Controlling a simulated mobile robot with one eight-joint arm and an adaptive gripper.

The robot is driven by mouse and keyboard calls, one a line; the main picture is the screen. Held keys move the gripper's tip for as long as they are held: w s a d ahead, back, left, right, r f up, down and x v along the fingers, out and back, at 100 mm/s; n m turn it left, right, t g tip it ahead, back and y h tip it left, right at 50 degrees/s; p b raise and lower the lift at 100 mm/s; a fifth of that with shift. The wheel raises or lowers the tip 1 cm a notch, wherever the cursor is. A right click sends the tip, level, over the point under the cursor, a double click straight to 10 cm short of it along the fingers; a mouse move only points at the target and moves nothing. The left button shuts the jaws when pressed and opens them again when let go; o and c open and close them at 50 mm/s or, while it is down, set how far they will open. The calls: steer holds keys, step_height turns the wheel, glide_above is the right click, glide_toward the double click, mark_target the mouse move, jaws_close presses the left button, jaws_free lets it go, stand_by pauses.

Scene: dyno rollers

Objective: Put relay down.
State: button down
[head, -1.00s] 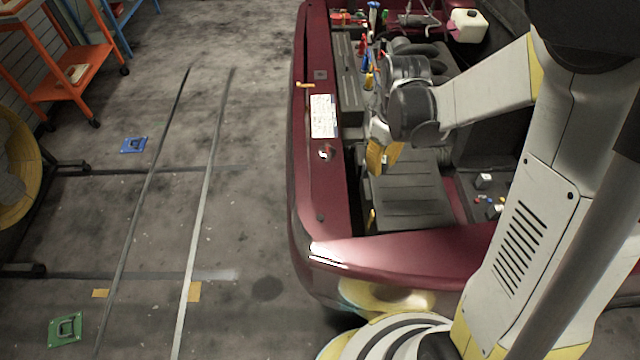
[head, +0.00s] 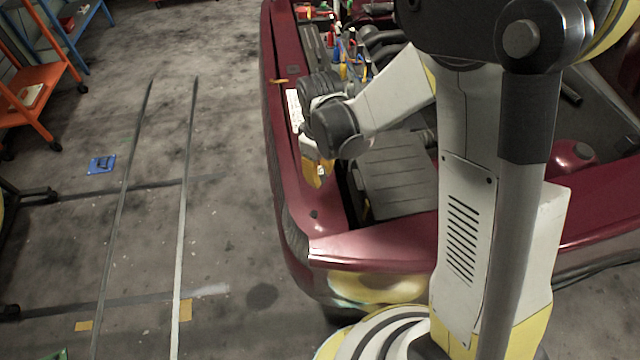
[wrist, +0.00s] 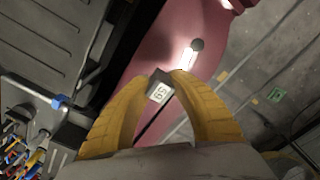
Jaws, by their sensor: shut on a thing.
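The relay (wrist: 159,86) is a small dark block with a pale numbered face. In the wrist view it sits between the tips of my yellow gripper fingers (wrist: 166,76), which are shut on it. The relay hangs over the border of the dark engine bay and the red bodywork, apart from any surface as far as I can tell. In the head view my gripper (head: 318,172) is above the red fender (head: 333,199) at the left side of the car. The relay cannot be made out there.
A ribbed dark cover (head: 395,175) lies right of my gripper in the bay. Coloured tools (head: 345,60) stand farther back. A label (head: 294,108) on the fender is partly hidden by my arm. Open floor (head: 225,200) lies to the left, with a blue floor plate (head: 101,164).

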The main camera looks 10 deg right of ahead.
steer(key=shift+f+b, duration=0.7)
steer(key=shift+f, duration=1)
steer(key=shift+f, duration=0.25)
steer(key=c, duration=1.2)
jaws_free()
steer(key=shift+r, duration=0.1)
steer(key=shift+r, duration=0.1)
